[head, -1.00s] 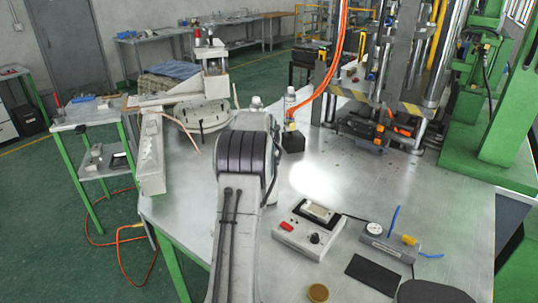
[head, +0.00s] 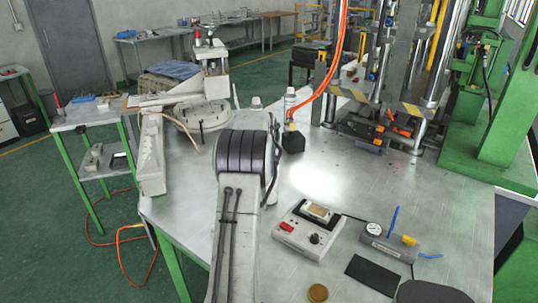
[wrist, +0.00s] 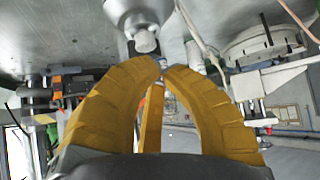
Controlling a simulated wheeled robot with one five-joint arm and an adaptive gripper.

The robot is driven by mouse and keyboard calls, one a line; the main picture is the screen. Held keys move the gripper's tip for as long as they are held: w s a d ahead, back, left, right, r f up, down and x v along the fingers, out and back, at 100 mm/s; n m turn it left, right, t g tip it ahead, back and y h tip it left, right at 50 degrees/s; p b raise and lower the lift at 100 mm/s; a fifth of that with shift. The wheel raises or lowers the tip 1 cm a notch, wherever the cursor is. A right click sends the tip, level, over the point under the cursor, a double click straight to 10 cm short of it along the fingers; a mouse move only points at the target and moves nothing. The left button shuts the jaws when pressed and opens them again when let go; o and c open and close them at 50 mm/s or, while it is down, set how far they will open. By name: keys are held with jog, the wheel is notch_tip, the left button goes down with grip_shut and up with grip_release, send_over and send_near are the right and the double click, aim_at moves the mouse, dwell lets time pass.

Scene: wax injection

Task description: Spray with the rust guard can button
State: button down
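A pale rounded cap (head: 257,102), which appears to be the top of the rust guard can, shows just above my arm in the head view. My arm hides what is below it. In the wrist view, which is upside down, a grey cylinder with a pale domed top (wrist: 146,41) stands on the metal surface just beyond my fingertips. I cannot tell if this is the same thing or if the fingertips touch it. My gripper (wrist: 164,66) has yellow fingers with their tips drawn nearly together. Nothing shows held between them. My gripper is hidden in the head view.
The press (head: 390,100) is at the back right. A control box (head: 309,228) and a gauge block (head: 391,243) lie at front right. A round white fixture (head: 200,116) is left.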

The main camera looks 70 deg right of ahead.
jog(key=shift+r, duration=0.1)
jog(key=shift+r+p, duration=2.1)
jog(key=shift+r, duration=0.8)
